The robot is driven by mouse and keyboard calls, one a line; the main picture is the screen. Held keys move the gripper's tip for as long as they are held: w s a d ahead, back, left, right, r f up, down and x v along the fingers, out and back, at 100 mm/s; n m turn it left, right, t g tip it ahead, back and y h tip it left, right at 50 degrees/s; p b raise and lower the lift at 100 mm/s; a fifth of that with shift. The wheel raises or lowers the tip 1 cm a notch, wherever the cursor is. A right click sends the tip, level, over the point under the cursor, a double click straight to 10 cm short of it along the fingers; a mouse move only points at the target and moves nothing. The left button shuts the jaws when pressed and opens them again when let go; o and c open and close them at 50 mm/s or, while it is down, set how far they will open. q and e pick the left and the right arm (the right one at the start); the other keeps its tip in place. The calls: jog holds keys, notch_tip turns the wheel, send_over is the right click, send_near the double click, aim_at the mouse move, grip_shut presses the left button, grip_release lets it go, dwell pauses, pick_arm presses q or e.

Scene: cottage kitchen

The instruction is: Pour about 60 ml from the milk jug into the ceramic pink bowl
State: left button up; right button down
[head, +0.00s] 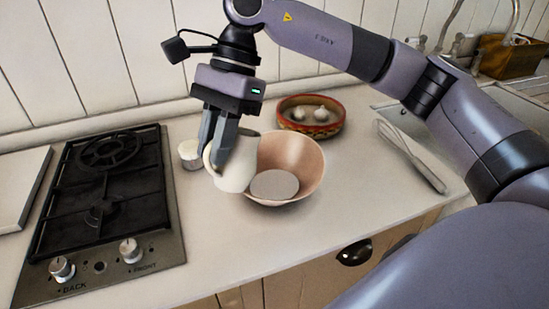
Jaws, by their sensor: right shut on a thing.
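The milk jug (240,166) is white and is held by its handle in my right gripper (219,158), which is shut on it. The jug is tilted a little and overlaps the left rim of the pink bowl (306,166) in the head view. I cannot tell its exact height over the counter. The pink bowl stands on the counter with a pale, flat, round surface in its bottom. No stream of milk shows. The inside of the jug is hidden. My left gripper is not in view.
A gas hob (105,190) lies to the left. A small white cup (189,154) stands behind the jug. A patterned red bowl (311,131) with pale round items is behind the pink bowl. A whisk (409,153) lies right, near the sink. The front counter is clear.

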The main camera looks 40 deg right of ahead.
jog(key=shift+w+d+r+g+y+p, duration=0.2)
jog(key=shift+d+r+y+p, duration=0.1)
jog(key=shift+d+r+y, duration=0.3)
jog(key=shift+w+d+r+g+y+p, duration=0.2)
jog(key=shift+d+r+y+p, duration=0.15)
jog(key=shift+d, duration=0.3)
jog(key=shift+d+f+y+b, duration=0.15)
jog(key=shift+f+y+b, duration=0.15)
jog(key=shift+f+y, duration=0.05)
jog(key=shift+w+d+f+g+y, duration=0.1)
jog(key=shift+w+d+g+y, duration=0.15)
jog(key=shift+d+y, duration=0.5)
jog(key=shift+g+y, duration=0.25)
jog(key=shift+y, duration=0.2)
jog(key=shift+w+d+f+y+b, duration=0.2)
jog(key=shift+d+f+y+b, duration=0.25)
jog(key=shift+y+b, duration=0.55)
jog(key=shift+d+r, duration=0.1)
jog(key=shift+w+d+f+g+y+b, duration=0.15)
jog(key=shift+d+f+g+y+b, duration=0.3)
jog(key=shift+b, duration=1.1)
